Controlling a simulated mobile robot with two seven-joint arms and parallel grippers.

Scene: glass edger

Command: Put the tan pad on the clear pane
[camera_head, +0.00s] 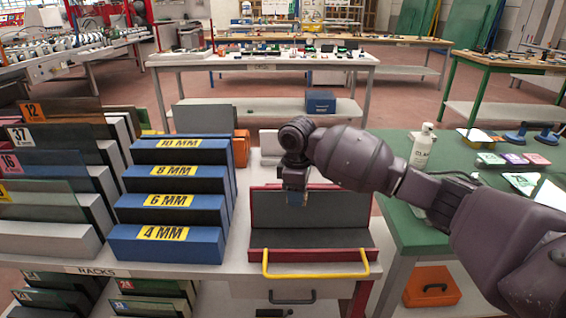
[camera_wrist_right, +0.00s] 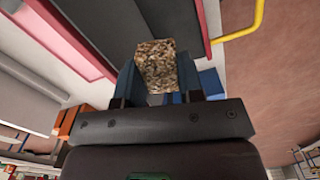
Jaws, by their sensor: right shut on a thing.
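My right gripper (camera_head: 295,196) hangs in front of the dark back panel of a red-framed stand (camera_head: 251,215). In the right wrist view its blue fingers (camera_wrist_right: 158,85) are shut on a speckled tan-brown block, the tan pad (camera_wrist_right: 157,66). The pad juts out past the fingertips, apart from the stand's panel as far as I can tell. In the head view the pad is too small or hidden to make out. I cannot pick out the clear pane for sure; a see-through sheet on the dark panel does not show clearly. My left gripper is not in view.
A yellow bar (camera_head: 316,263) runs along the stand's front. Blue stepped racks (camera_head: 168,233) marked 4 to 10 MM stand left of it. Racks of glass sheets (camera_head: 42,205) stand farther left.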

